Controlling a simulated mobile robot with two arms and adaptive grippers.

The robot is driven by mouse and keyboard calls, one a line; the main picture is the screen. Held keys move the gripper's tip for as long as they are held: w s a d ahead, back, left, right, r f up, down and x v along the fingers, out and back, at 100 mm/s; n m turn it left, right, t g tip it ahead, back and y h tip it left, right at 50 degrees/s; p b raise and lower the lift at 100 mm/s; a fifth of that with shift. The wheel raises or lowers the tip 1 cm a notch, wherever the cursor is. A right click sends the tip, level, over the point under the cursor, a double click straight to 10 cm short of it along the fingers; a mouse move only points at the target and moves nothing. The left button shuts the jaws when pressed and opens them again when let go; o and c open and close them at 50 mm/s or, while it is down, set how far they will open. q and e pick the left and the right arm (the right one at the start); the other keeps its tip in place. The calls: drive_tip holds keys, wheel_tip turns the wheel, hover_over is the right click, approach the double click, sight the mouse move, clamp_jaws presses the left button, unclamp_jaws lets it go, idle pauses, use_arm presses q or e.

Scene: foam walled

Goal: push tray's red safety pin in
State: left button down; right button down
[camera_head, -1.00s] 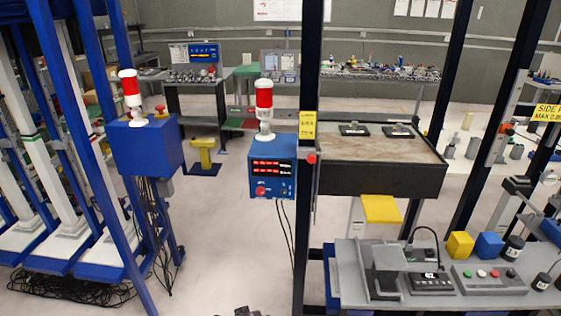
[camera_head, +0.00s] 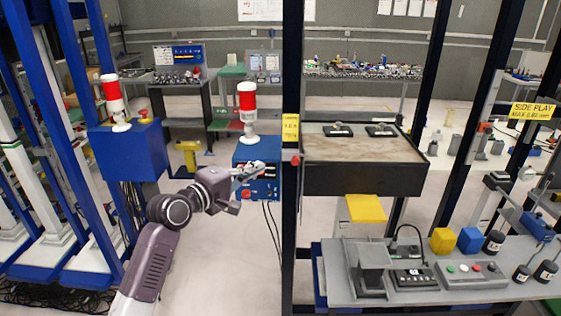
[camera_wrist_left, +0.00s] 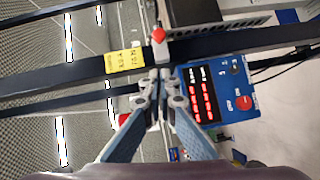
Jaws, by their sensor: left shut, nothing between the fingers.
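The red safety pin (camera_head: 295,160) shows as a small red knob on the dark upright post, at the left edge of the tray (camera_head: 345,181). The tray is a dark box with a brown top. In the left wrist view the red pin (camera_wrist_left: 158,35) sticks out just beyond my fingertips, near the tray's dark side (camera_wrist_left: 195,12). My left gripper (camera_head: 259,168) is shut and empty, pointing at the post. It shows in the wrist view with its tips together (camera_wrist_left: 160,74), apart from the pin as far as I can tell. My right gripper is not in view.
A blue control box (camera_head: 262,188) with red displays and a red-white lamp (camera_head: 247,108) is close behind my left gripper. A yellow label (camera_head: 290,130) is on the post. A grey bench (camera_head: 420,291) with control boxes stands at the front right. Floor at left centre is clear.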

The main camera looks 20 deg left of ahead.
sight(293, 161)
use_arm(q)
drive_tip(key=shift+w+d+f+p, duration=0.2)
drive_tip(key=shift+w+d+p, duration=0.3)
drive_tip(key=shift+w+d, duration=0.55)
drive_tip(key=shift+w+d+f+p, duration=0.2)
drive_tip(key=shift+w+d+p, duration=0.4)
drive_tip(key=shift+w, duration=0.6)
drive_tip(key=shift+w+d+f+p, duration=0.2)
drive_tip(key=shift+w+d+p, duration=0.15)
drive_tip(key=shift+w+d, duration=0.75)
drive_tip(key=shift+a, duration=0.15)
drive_tip(key=shift+w+d+p, duration=0.25)
drive_tip(key=shift+d+p, duration=0.25)
drive_tip(key=shift+d, duration=0.35)
drive_tip(key=shift+s, duration=0.1)
